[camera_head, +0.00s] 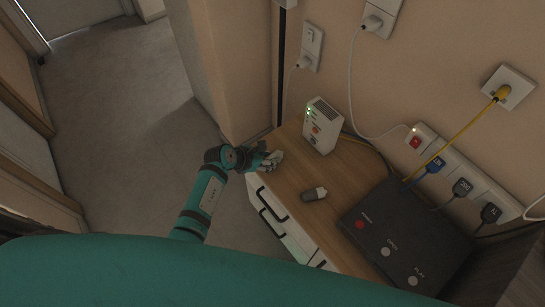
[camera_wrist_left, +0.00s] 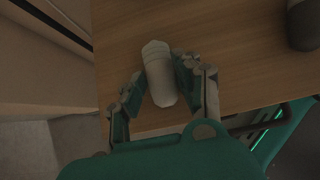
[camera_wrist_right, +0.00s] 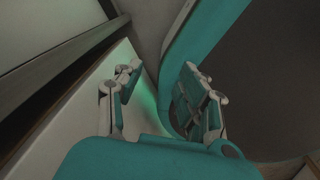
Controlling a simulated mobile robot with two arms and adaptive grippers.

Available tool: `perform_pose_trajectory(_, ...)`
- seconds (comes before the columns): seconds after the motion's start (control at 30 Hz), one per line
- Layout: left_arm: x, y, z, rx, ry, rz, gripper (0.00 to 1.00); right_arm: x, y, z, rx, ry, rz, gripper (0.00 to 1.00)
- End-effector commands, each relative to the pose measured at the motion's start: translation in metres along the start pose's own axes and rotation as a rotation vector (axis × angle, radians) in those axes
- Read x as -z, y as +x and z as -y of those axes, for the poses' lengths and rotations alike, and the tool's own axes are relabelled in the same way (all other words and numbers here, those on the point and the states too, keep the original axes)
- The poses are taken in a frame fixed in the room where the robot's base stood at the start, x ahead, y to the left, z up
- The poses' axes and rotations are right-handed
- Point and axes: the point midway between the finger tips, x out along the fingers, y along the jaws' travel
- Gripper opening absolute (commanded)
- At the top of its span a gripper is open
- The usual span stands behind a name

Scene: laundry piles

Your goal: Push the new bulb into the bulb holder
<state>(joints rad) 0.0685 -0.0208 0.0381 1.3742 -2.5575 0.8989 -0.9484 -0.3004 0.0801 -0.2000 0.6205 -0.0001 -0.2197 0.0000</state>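A pale, rounded cylindrical object, which looks like the bulb (camera_wrist_left: 158,75), lies between the fingers of my left gripper (camera_wrist_left: 159,68). The fingers are closed in on both sides of it, and its ridged end points away from the palm. In the head view my left gripper (camera_head: 271,160) is at the near left corner of the wooden cabinet top. A short dark grey cylinder with a pale end, possibly the bulb holder (camera_head: 313,194), lies on the cabinet top; a dark rounded thing shows at upper right in the left wrist view (camera_wrist_left: 303,25). My right gripper (camera_wrist_right: 157,80) is open and empty.
A white box with green lights (camera_head: 322,126) stands at the back of the cabinet top (camera_head: 292,160). A black box with buttons (camera_head: 400,235) fills the right side. A power strip (camera_head: 460,172) and cables run along the wall. Drawer handles (camera_head: 272,212) face the front.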

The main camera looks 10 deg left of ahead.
Motion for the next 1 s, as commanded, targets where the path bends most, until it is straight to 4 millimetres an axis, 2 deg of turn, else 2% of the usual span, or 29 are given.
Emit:
perform_pose_trajectory(0.03, 0.000, 0.000, 0.000, 0.000, 0.000, 0.000, 0.19, 0.000, 0.000, 0.000, 0.000, 0.000, -0.001, 0.40)
perform_pose_trajectory(0.2, 0.000, 0.000, 0.000, 0.000, 0.000, 0.000, 0.00, 0.001, 0.000, 0.000, 0.000, 0.000, -0.001, 0.40)
perform_pose_trajectory(0.47, -0.001, -0.002, 0.000, 0.000, 0.000, 0.000, 0.00, 0.001, -0.002, 0.000, 0.000, 0.000, -0.001, 0.40)
perform_pose_trajectory(1.0, -0.030, -0.032, 0.000, 0.000, 0.000, -0.001, 0.00, 0.005, -0.044, -0.001, 0.000, 0.000, 0.000, 0.40)
